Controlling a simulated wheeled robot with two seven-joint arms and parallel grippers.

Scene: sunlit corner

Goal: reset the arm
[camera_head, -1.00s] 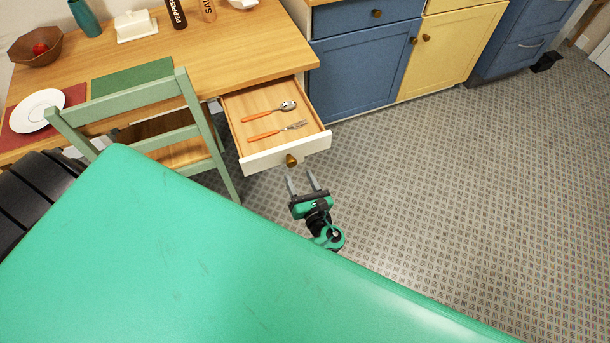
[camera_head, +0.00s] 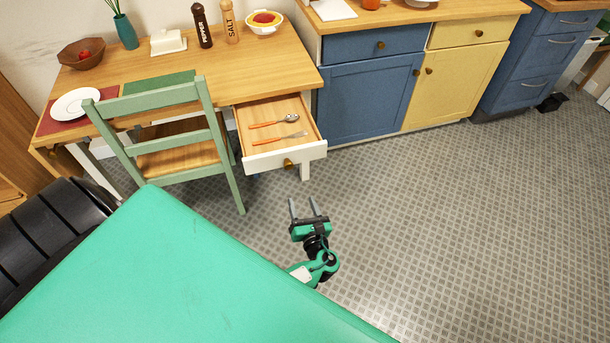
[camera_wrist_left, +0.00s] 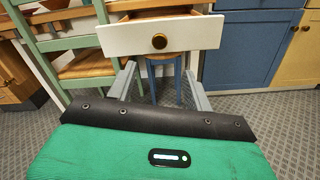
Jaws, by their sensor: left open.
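My left gripper (camera_head: 305,209) is open and empty, in front of the open drawer (camera_head: 303,151) and apart from its knob (camera_head: 288,164). The drawer hangs under the wooden table and holds a spoon (camera_head: 275,122) and a fork (camera_head: 280,139) with orange handles. In the left wrist view the two fingers (camera_wrist_left: 158,88) stand apart below the white drawer front (camera_wrist_left: 190,36) and its brass knob (camera_wrist_left: 159,41). My right gripper is not in view.
A green chair (camera_head: 190,150) stands left of the drawer. The table (camera_head: 270,65) bears a plate (camera_head: 76,103), bowls and shakers. Blue (camera_head: 365,100) and yellow (camera_head: 445,90) cabinets line the wall at the back. The tiled floor (camera_head: 450,220) on the right is clear.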

